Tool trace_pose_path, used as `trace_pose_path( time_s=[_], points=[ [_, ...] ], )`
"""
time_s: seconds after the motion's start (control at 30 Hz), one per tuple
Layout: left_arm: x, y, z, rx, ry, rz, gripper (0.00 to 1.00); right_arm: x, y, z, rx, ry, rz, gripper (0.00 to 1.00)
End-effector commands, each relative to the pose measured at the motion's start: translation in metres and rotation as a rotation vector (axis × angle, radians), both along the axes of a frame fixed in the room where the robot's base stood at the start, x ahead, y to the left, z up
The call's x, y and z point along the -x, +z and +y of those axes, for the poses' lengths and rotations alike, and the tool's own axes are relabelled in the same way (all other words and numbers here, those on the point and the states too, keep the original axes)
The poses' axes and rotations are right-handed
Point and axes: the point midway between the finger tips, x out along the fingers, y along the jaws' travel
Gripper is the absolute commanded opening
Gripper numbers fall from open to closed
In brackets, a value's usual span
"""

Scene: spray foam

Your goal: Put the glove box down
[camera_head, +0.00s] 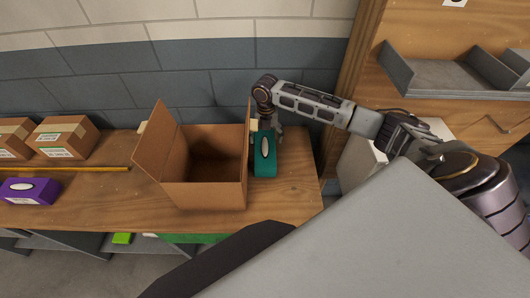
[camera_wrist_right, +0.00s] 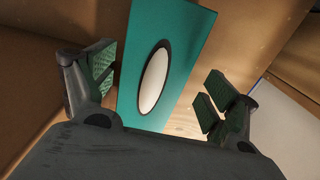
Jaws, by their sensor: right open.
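The glove box is a teal box (camera_head: 265,160) with a white oval opening. It stands on the wooden table just right of the open cardboard box. It also fills the middle of the right wrist view (camera_wrist_right: 165,65). My right gripper (camera_head: 270,128) is at the far end of the teal box in the head view. In the wrist view its fingers (camera_wrist_right: 160,85) are spread wide, one on each side of the teal box, with gaps between. My left gripper is not in view.
The open cardboard box (camera_head: 210,195) stands close left of the teal box. A purple box (camera_head: 30,191), a yellow stick (camera_head: 75,169) and two closed cartons (camera_head: 66,137) lie farther left. The wooden table (camera_head: 295,190) is bare to the right. A wall stands behind.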

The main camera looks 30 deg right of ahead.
Motion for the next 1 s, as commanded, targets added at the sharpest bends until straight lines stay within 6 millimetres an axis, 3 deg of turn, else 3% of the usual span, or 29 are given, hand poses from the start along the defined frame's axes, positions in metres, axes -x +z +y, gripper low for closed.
trace_pose_path(
  time_s=[0.2, 0.77, 1.0],
  points=[
    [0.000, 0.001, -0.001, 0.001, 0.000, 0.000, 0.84, 0.000, -0.021, 0.001, -0.001, 0.001, 0.001, 0.87],
    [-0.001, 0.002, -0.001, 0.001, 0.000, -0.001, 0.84, 0.000, -0.029, 0.001, -0.001, 0.001, 0.001, 0.87],
    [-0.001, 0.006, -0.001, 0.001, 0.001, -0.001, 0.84, -0.002, -0.053, 0.003, -0.001, 0.000, 0.002, 0.87]
  ],
)
